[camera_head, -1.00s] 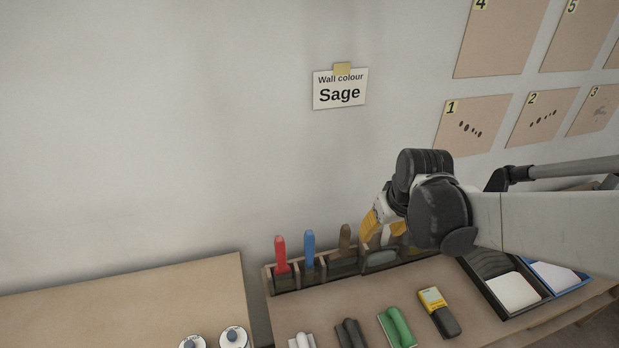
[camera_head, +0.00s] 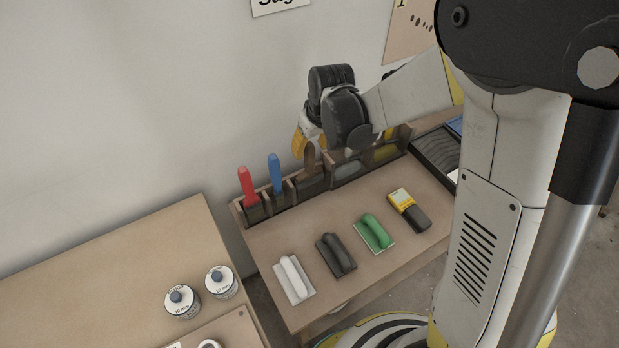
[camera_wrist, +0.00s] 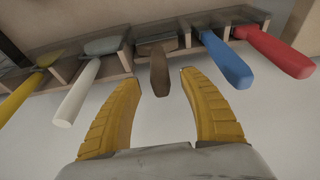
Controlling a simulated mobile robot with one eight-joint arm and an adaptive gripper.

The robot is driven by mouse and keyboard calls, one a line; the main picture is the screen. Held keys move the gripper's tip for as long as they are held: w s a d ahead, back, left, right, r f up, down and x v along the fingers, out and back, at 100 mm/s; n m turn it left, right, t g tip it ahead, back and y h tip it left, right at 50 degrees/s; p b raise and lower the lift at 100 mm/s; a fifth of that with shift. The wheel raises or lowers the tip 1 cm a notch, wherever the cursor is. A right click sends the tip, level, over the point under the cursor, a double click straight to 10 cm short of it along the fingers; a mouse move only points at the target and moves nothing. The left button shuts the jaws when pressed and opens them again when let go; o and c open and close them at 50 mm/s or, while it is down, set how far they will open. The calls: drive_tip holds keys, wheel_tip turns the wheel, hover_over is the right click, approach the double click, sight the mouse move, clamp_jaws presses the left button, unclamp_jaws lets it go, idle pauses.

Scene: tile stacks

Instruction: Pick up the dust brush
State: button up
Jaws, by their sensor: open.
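The brown-handled tool, apparently the dust brush (camera_head: 311,155), stands handle up in the wooden rack against the wall. In the wrist view its brown handle (camera_wrist: 158,72) points between my fingertips, with its lower end hidden in a rack slot. My gripper (camera_head: 305,142) is open and empty, its yellow fingers close beside the handle in the head view. In the wrist view my gripper (camera_wrist: 159,84) has one finger on each side of the handle end, with gaps visible. I cannot tell how deep the handle sits between the fingers.
The rack (camera_head: 240,216) also holds a red-handled tool (camera_head: 247,186), a blue-handled tool (camera_head: 275,172), a white-handled tool (camera_wrist: 77,92) and a yellow-handled tool (camera_wrist: 22,95). White, grey and green hand tools and a yellow-black device (camera_head: 408,210) lie on the bench in front.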

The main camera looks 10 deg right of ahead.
drive_tip(key=shift+x, duration=1.15)
drive_tip(key=shift+r, duration=0.15)
clamp_jaws()
